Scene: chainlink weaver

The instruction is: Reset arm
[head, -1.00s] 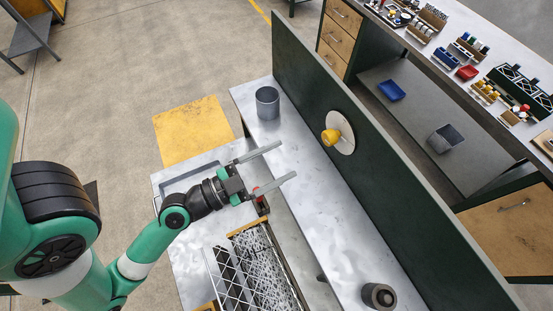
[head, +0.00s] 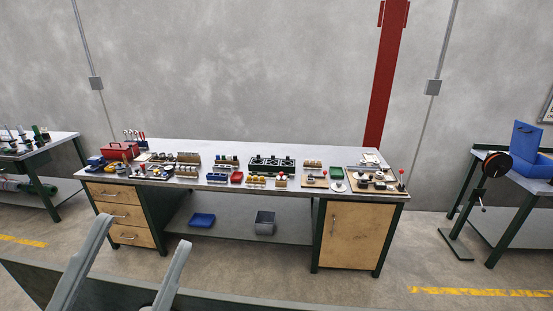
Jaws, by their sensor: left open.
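My left gripper (head: 128,262) shows at the lower left of the head view. Only its two long grey fingers are visible, pointing upward and spread apart with nothing between them. The wrist and the rest of the left arm are below the picture's edge. My right gripper is not in this view. The top of a dark green panel (head: 225,297) runs along the bottom edge, close to the fingers.
Across the floor stands a long workbench (head: 340,152) crowded with small parts and tools. A blue bin (head: 202,220) and a grey bin (head: 264,223) sit on its lower shelf. Other benches stand at far left and right. The floor between (head: 240,262) is clear.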

